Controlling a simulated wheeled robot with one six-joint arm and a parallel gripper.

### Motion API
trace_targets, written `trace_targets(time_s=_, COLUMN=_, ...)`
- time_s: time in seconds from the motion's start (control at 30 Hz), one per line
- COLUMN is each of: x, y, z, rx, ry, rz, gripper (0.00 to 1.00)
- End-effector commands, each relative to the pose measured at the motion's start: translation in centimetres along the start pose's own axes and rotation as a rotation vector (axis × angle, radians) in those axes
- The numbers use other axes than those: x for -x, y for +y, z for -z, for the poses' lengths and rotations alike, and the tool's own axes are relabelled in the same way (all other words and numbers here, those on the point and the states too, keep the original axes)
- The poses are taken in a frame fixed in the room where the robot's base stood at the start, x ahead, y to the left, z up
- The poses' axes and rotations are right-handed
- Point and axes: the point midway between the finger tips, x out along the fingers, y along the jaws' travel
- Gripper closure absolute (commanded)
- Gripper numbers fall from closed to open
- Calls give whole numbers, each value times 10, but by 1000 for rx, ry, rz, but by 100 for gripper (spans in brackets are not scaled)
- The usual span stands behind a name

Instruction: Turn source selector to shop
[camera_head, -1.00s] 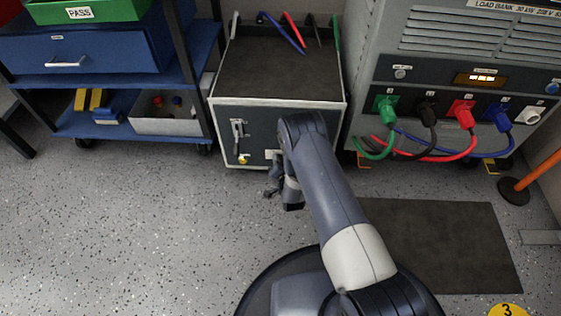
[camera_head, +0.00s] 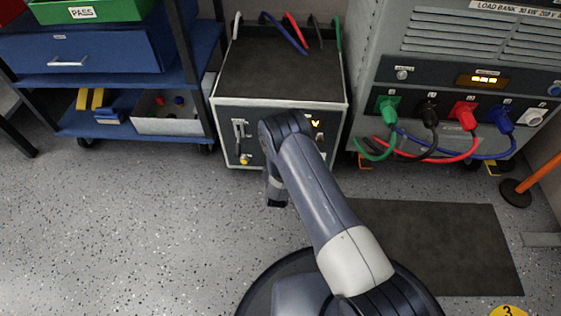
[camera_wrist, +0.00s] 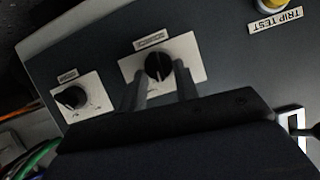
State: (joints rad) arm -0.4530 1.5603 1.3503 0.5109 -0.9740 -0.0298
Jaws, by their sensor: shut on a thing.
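The source selector is a black round knob (camera_wrist: 158,66) on a pale plate in the wrist view. Its small label is too blurred to read. My gripper (camera_wrist: 162,78) has one finger on each side of this knob and is shut on it. The dark cabinet front panel (camera_wrist: 100,50) looks turned over in this view. In the head view the cabinet (camera_head: 226,128) stands at centre, and my arm hides the knob and the fingertips.
A second black knob (camera_wrist: 72,97) is beside the selector, and a yellow trip test button (camera_wrist: 270,4) is at the upper right. The load bank (camera_head: 445,75) with coloured plugged cables stands right of the cabinet. A blue shelf cart (camera_head: 110,75) is on the left.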

Motion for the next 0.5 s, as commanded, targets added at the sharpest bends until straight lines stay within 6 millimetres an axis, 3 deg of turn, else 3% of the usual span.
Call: trace_targets(time_s=0.5, x=-1, y=-9, z=-3, rx=443, ry=0, rz=-182, gripper=93)
